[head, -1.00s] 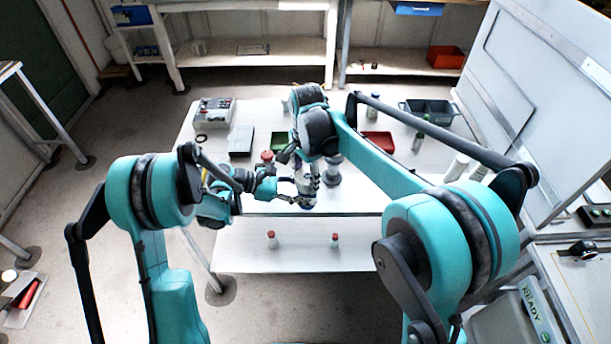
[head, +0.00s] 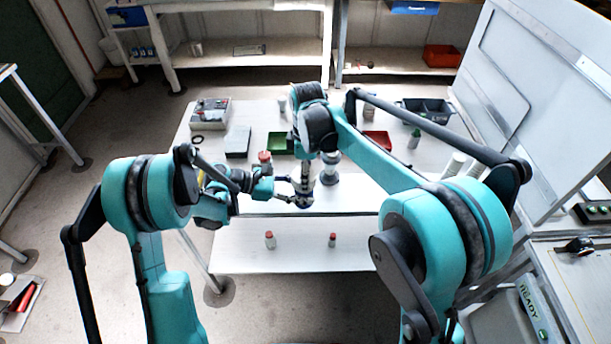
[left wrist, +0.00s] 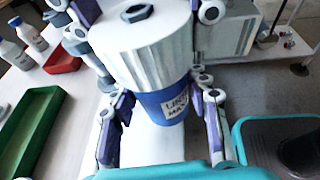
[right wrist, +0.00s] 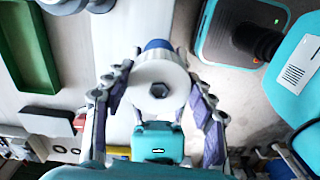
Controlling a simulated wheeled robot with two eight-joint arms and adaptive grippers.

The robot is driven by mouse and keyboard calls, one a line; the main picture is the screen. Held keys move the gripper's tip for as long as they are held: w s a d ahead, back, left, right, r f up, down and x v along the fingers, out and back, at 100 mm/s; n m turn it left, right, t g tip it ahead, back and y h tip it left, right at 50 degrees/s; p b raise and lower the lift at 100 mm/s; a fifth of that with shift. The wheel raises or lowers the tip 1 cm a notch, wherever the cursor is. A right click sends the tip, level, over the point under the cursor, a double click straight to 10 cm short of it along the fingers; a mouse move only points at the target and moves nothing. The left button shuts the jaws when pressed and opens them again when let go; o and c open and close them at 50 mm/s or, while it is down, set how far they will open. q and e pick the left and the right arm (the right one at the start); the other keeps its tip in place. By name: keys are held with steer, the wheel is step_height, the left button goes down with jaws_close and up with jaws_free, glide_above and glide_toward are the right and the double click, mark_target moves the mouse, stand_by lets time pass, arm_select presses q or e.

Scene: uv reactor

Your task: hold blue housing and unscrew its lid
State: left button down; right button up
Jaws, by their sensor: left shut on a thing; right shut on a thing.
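The blue housing (left wrist: 172,103) stands upright between the fingers of my left gripper (left wrist: 165,112), which is shut on its blue body; a printed label faces the left wrist camera. Its white ribbed lid (left wrist: 145,45) with a hexagonal boss sits on top. In the right wrist view the lid (right wrist: 158,84) lies between the two fingers of my right gripper (right wrist: 160,100), shut on it from above. In the head view the housing (head: 304,202) is small and partly hidden by both grippers at the table's front edge.
A grey cylindrical stand (head: 330,172) and a red-capped bottle (head: 265,158) are close to the grippers. A green tray (head: 281,146), a red tray (head: 377,141) and a grey bin (head: 427,107) are behind. Two red-capped bottles stand on the lower shelf (head: 300,257).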

steer(key=n, duration=0.5)
steer(key=shift+w, duration=0.15)
steer(key=n, duration=0.5)
steer(key=shift+a, duration=0.2)
steer(key=n, duration=0.4)
steer(key=shift+a+n, duration=0.15)
steer(key=shift+n, duration=0.25)
steer(key=n, duration=0.4)
steer(key=shift+a+n, duration=0.25)
steer(key=shift+n, duration=0.15)
